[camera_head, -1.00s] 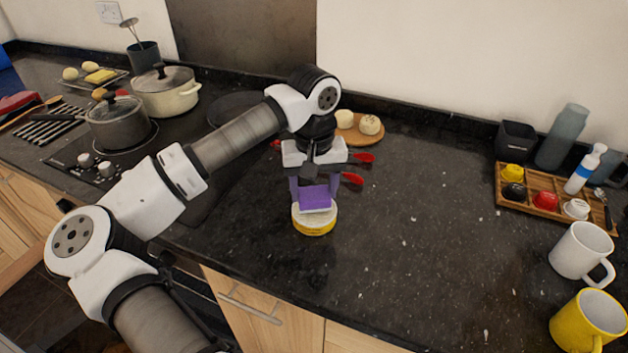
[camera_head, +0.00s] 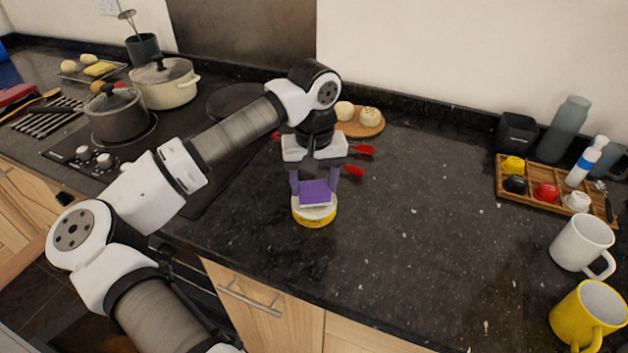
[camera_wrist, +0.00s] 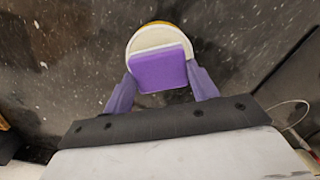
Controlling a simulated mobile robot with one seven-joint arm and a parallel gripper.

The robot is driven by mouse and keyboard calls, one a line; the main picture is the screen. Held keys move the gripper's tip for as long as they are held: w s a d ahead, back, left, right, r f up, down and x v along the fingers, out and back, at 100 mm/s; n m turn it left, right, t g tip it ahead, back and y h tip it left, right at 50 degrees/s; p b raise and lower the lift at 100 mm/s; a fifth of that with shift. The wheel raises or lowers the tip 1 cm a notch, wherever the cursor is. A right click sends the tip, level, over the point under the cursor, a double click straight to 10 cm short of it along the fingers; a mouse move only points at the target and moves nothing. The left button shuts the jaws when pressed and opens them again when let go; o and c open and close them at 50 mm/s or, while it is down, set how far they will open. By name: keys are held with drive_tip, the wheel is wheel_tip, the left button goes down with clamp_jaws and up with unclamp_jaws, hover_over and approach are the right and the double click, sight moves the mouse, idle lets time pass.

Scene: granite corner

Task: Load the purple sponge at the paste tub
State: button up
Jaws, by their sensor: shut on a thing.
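The purple sponge (camera_head: 314,192) has a pale underside and is held between the purple fingers of my gripper (camera_head: 315,188), which points down. The paste tub (camera_head: 315,217) is a round, low tub with a yellow side and a whitish top, standing on the dark counter. The sponge is right at the tub's top; I cannot tell whether it touches the paste. In the wrist view the sponge (camera_wrist: 158,70) lies between the fingertips (camera_wrist: 160,84) and covers part of the tub's pale top (camera_wrist: 152,37).
Behind the gripper are red-ended utensils (camera_head: 353,171) and a round wooden board (camera_head: 362,128) with buns. A wooden tray (camera_head: 540,203) with small cups, a white mug (camera_head: 582,244) and a yellow mug (camera_head: 588,315) stand at right. Pots (camera_head: 118,117) sit on the hob. The middle counter is clear.

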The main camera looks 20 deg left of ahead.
sight(314, 187)
drive_tip(key=shift+s+f+b, duration=0.1)
drive_tip(key=shift+f+b, duration=0.5)
drive_tip(key=shift+b, duration=0.3)
idle(2.0)
drive_tip(key=shift+r, duration=0.15)
drive_tip(key=shift+r+p, duration=1.6)
drive_tip(key=shift+r, duration=1.9)
drive_tip(key=shift+f, duration=0.1)
